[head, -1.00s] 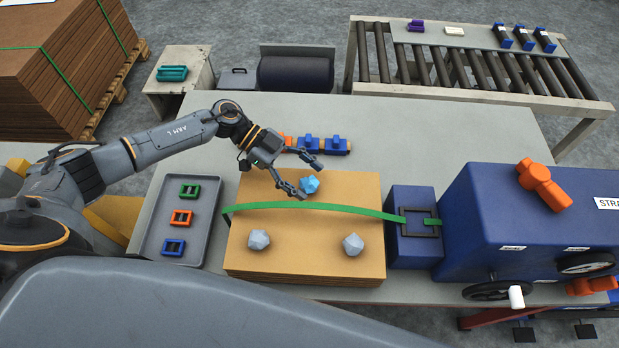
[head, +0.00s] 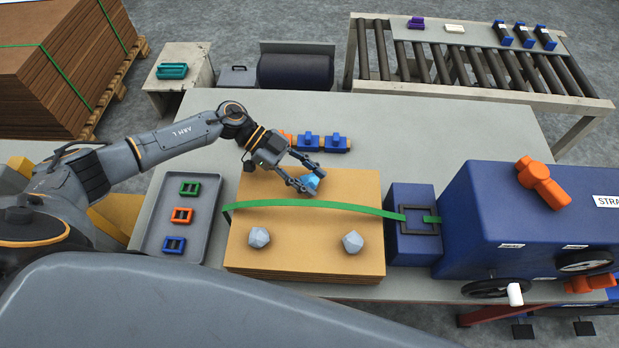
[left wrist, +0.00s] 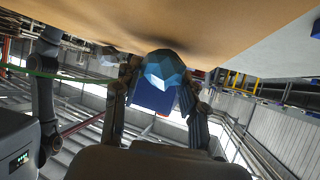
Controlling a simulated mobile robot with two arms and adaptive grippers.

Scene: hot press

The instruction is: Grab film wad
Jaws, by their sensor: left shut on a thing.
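A blue faceted wad (head: 312,181) is at the back right part of the cardboard stack, behind the green strap. My left gripper (head: 307,180) is shut on it, with a finger on either side. In the left wrist view the blue wad (left wrist: 164,70) sits between the two fingertips (left wrist: 160,77), close against the cardboard surface. Two grey faceted wads, a left one (head: 259,238) and a right one (head: 352,242), lie on the cardboard in front of the strap. My right gripper is not in view.
The green strap (head: 300,206) arches over the cardboard stack (head: 305,262) toward the blue strapping machine (head: 530,225). A grey tray (head: 158,250) with green, orange and blue buckles stands left. Blue and orange pieces (head: 310,142) lie behind the stack.

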